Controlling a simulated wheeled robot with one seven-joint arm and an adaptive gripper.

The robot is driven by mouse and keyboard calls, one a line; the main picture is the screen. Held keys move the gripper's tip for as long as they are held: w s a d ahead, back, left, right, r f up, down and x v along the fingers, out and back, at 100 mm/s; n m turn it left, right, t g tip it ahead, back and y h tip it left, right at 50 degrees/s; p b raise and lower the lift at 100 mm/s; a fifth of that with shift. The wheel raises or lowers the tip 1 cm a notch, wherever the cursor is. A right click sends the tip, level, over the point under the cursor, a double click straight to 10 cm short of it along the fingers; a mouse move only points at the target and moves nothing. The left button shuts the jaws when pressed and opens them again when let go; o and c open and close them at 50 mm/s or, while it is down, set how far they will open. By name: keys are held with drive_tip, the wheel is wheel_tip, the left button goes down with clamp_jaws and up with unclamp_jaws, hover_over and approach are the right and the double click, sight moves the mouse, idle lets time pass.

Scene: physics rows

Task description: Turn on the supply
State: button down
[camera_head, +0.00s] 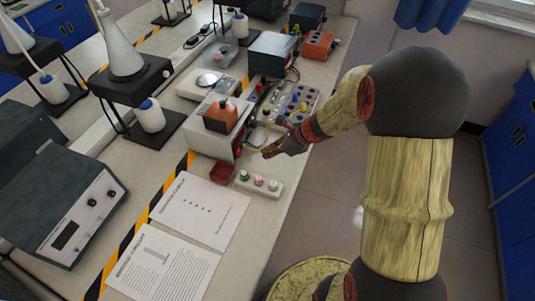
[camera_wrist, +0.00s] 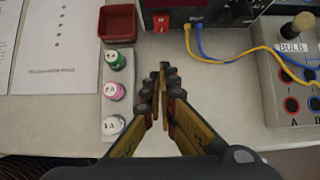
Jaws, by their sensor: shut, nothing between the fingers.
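The supply (camera_head: 207,141) is a white box with a dark, red-edged front, standing on the bench in the head view. In the wrist view its front edge (camera_wrist: 225,14) shows at the top, with a red switch (camera_wrist: 162,22). Blue and yellow leads plug in to the right of the switch. I cannot tell which way the switch is set. My gripper (camera_head: 270,151) is near the supply's front, over the bench edge. In the wrist view my gripper (camera_wrist: 164,68) is shut and empty, its tips below the switch in the picture and apart from it.
A strip with three capped bottles (camera_wrist: 113,92) and a red tray (camera_wrist: 117,22) lie left of my gripper. A bulb board (camera_wrist: 272,88) with the yellow lead over it lies right. Printed sheets (camera_head: 200,209) lie nearer. An orange object (camera_head: 221,117) sits on the supply.

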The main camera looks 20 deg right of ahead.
sight(239, 152)
drive_tip(key=b+x, duration=0.2)
drive_tip(key=x, duration=0.5)
drive_tip(key=shift+s+f+b, duration=0.1)
drive_tip(key=shift+f+b, duration=0.15)
drive_tip(key=shift+b, duration=0.1)
drive_tip(key=shift+w+a, duration=0.8)
drive_tip(key=shift+w, duration=0.1)
drive_tip(key=shift+w+a+b, duration=0.45)
drive_tip(key=shift+w+a, duration=0.1)
drive_tip(key=shift+w+a+f, duration=0.25)
drive_tip(key=shift+r+p, duration=0.2)
drive_tip(key=shift+p, duration=0.2)
